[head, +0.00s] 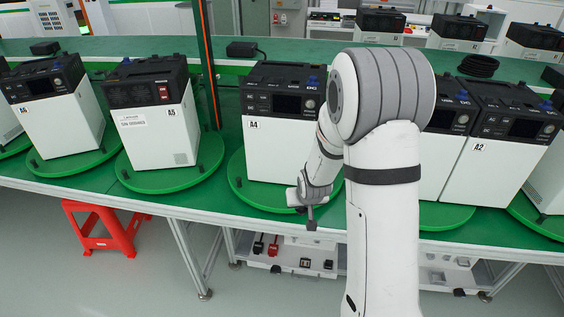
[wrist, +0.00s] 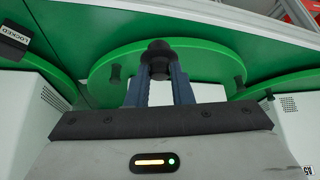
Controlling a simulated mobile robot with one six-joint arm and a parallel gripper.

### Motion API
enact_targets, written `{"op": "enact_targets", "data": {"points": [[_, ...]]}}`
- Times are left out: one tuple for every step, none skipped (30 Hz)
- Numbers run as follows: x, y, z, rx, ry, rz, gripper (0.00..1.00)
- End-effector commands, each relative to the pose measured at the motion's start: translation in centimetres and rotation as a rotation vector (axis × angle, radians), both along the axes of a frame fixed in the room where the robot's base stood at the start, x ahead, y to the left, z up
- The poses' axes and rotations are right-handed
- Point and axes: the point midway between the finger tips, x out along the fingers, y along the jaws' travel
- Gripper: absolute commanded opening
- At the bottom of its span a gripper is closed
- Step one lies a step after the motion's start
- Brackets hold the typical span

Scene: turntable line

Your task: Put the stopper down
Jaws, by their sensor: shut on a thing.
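The stopper (wrist: 158,57) is a dark, stubby round piece. My gripper (wrist: 160,80) is shut on it, with the two blue-grey fingers at its sides. In the head view my gripper (head: 308,203) is in front of the machine marked A4, and the dark stopper (head: 311,225) hangs below it near the table's front edge. In the wrist view, the stopper overlaps a green turntable (wrist: 100,72) with short dark pegs near its rim. I cannot tell whether the stopper touches anything. My gripper body hides the lower part of that view.
White machines with black tops stand on green turntables, including A5 (head: 155,125), A4 (head: 272,150) and A2 (head: 490,165). Their turntables lie close together along the green table (head: 30,176). A red stool (head: 105,228) stands below. A lower shelf (head: 290,255) holds small parts.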

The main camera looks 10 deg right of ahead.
Motion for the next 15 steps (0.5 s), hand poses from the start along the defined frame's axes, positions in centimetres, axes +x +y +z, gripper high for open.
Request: {"op": "enact_targets", "data": {"points": [[0.0,0.1,0.0,-0.001,0.0,0.003,0.0],[0.0,0.2,0.0,0.0,0.0,0.004,0.0],[0.0,0.2,0.0,0.0,0.0,0.007,0.0],[0.0,0.3,0.0,-0.001,0.0,0.008,0.0],[0.0,0.3,0.0,-0.001,0.0,0.008,0.0],[0.0,0.3,0.0,0.0,0.0,0.009,0.0],[0.0,0.4,0.0,-0.001,0.0,0.01,0.0],[0.1,0.4,0.0,-0.001,0.0,0.01,0.0],[0.3,0.4,-0.2,-0.001,-0.001,0.011,0.0],[0.5,0.4,-0.3,-0.002,-0.002,0.01,0.0],[0.9,0.3,-0.4,-0.002,-0.003,0.01,0.0],[1.5,0.2,-0.6,-0.006,-0.005,0.01,0.0],[2.1,0.2,-0.7,-0.011,-0.007,0.009,0.0],[2.8,0.2,-0.8,-0.008,-0.007,0.015,0.0],[3.7,0.2,-0.9,-0.004,-0.008,0.019,0.0]]}}
